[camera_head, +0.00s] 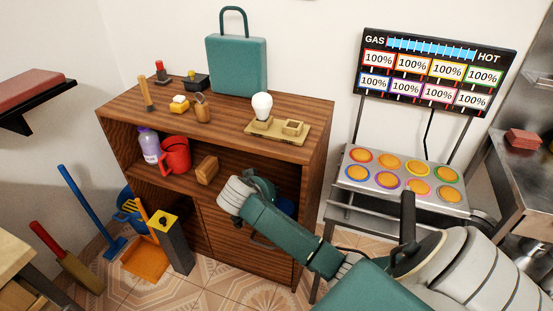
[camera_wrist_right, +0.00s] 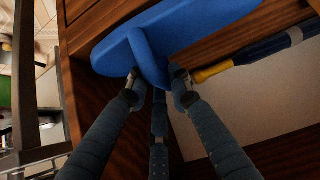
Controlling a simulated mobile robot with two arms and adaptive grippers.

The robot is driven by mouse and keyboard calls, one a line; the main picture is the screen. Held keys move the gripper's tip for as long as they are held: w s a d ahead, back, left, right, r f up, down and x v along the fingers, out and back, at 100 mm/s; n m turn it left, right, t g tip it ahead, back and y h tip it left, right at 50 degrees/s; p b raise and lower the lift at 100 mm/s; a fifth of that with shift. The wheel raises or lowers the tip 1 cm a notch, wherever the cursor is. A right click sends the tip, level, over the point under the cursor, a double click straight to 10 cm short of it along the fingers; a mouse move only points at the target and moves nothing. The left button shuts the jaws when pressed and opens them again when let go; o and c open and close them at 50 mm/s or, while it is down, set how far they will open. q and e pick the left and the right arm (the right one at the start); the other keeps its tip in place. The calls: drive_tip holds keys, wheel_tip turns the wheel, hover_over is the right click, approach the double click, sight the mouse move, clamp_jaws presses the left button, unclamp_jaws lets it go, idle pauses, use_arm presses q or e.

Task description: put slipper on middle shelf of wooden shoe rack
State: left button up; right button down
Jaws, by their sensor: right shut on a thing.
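A blue slipper (camera_wrist_right: 180,35) fills the top of the right wrist view, sole tilted, with a strap across its middle. My right gripper (camera_wrist_right: 152,80) has its fingers closed at that strap. In the head view my right gripper (camera_head: 264,188) is at the front opening of the wooden shoe rack (camera_head: 316,150), partly hidden by my wrist. A patch of blue (camera_head: 286,206), apparently the slipper, shows beside it. The rack's middle shelf (camera_head: 185,183) is open at the front; its right part is hidden by my arm. My left gripper is out of view.
A purple bottle (camera_head: 148,146), red mug (camera_head: 175,155) and wooden block (camera_head: 207,169) occupy the shelf's left. A yellow-and-blue handled tool (camera_wrist_right: 255,55) lies near the slipper. A teal bag (camera_head: 237,65) and light bulb (camera_head: 262,106) stand on the rack top.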

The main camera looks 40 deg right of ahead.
drive_tip(key=d, duration=0.1)
drive_tip(key=w+d, duration=0.2)
drive_tip(key=d, duration=0.2)
drive_tip(key=w+d+b, duration=0.1)
drive_tip(key=d+f, duration=0.1)
drive_tip(key=shift+w, duration=0.15)
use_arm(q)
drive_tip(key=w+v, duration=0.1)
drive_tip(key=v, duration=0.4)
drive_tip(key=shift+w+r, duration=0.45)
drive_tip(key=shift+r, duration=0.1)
use_arm(e)
drive_tip(key=shift+f, duration=0.25)
drive_tip(key=c, duration=1.6)
unclamp_jaws()
drive_tip(key=shift+o, duration=0.2)
